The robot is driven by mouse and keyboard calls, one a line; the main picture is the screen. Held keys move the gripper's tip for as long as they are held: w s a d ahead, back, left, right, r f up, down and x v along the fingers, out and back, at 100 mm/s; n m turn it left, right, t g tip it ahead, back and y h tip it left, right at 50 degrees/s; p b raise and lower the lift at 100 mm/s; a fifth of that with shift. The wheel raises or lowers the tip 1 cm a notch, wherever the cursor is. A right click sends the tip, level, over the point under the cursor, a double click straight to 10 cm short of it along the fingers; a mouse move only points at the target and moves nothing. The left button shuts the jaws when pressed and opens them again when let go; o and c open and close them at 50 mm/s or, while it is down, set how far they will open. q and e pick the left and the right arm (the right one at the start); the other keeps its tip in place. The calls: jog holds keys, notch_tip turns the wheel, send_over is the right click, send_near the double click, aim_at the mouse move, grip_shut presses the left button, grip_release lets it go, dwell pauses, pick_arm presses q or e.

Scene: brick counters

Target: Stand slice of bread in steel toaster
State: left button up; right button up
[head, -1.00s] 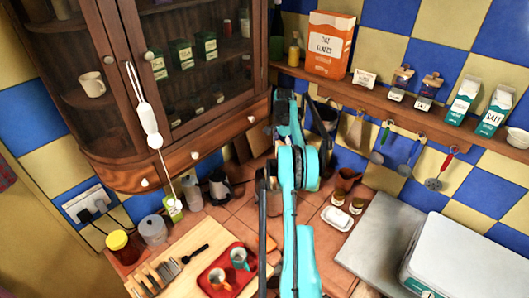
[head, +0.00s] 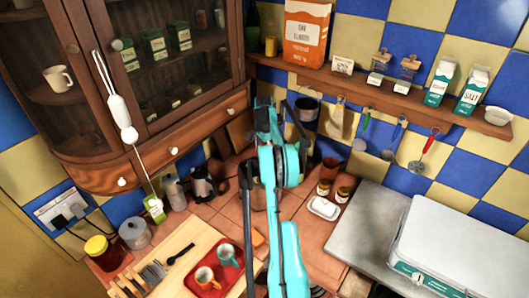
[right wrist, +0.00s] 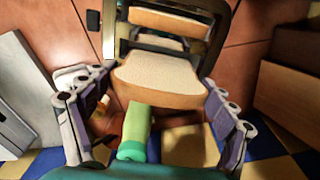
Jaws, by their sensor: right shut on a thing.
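In the right wrist view, my right gripper (right wrist: 157,98) has its two fingers on either side of a slice of bread (right wrist: 160,78) with a pale face and brown crust. The gripper is shut on it. Just beyond the slice is a shiny dark metal frame, apparently the steel toaster (right wrist: 216,8). Bread shapes show within it, perhaps reflections. I cannot tell whether the held slice is inside a slot. In the head view my turquoise arm reaches toward the back corner of the counter and hides the fingertips, the slice and most of the toaster area. My left gripper is out of view.
A red tray (head: 214,283) with cups sits on a wooden board at the front left. A white dish (head: 324,208) and two small jars lie right of my arm. A large pale metal box (head: 460,240) stands at right. A wooden shelf (head: 400,92) overhangs the back.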

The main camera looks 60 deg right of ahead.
jog(key=shift+f+b, duration=0.7)
jog(key=shift+f, duration=1.2)
jog(key=shift+f+b, duration=0.65)
jog(key=shift+f, duration=0.2)
jog(key=o, duration=0.9)
notch_tip(320, 180, up, 12)
jog(key=shift+a, duration=0.1)
